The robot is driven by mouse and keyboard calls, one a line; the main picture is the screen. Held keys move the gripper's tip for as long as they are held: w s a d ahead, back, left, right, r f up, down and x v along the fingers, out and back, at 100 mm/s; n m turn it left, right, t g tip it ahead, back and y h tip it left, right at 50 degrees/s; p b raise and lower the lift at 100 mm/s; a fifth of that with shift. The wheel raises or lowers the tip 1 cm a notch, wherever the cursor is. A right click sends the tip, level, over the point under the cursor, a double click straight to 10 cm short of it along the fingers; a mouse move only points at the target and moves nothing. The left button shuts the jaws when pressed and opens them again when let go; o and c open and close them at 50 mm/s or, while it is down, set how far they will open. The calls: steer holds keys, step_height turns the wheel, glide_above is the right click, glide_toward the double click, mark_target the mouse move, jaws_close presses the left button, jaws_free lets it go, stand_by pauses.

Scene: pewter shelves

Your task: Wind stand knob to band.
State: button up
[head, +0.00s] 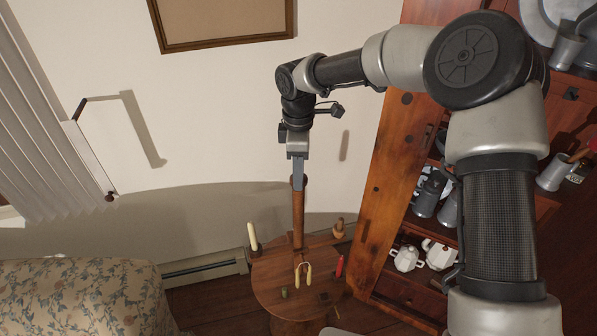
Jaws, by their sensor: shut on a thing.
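A wooden stand (298,225) rises as a slim brown post from a small round table. My gripper (298,182) points down at the top of this post, with its fingers closed there. The stand's knob is mostly hidden by the fingers, and its turn angle cannot be read. I cannot make out the band at this distance.
The round table (272,292) also bears a pale candle (252,237), a red item (339,266) and pale hanging pieces (303,273). A wooden cupboard (386,185) with pots stands at right. A flowered couch (80,295) is at lower left. The wall behind is mostly bare.

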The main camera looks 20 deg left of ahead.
steer(key=m+b, duration=0.1)
steer(key=m, duration=0.4)
steer(key=shift+m+b, duration=0.3)
steer(key=shift+b, duration=0.1)
steer(key=m+b, duration=0.1)
steer(key=m, duration=0.5)
steer(key=m+b, duration=0.1)
steer(key=m, duration=0.4)
steer(key=shift+m, duration=0.3)
steer(key=m, duration=0.6)
steer(key=shift+r, duration=0.1)
steer(key=m+p, duration=0.1)
steer(key=m, duration=0.5)
steer(key=shift+m, duration=0.4)
steer(key=m+p, duration=0.1)
steer(key=m, duration=0.4)
steer(key=m+p, duration=0.2)
steer(key=m, duration=0.4)
steer(key=shift+m, duration=0.4)
steer(key=m, duration=0.5)
steer(key=shift+m, duration=0.4)
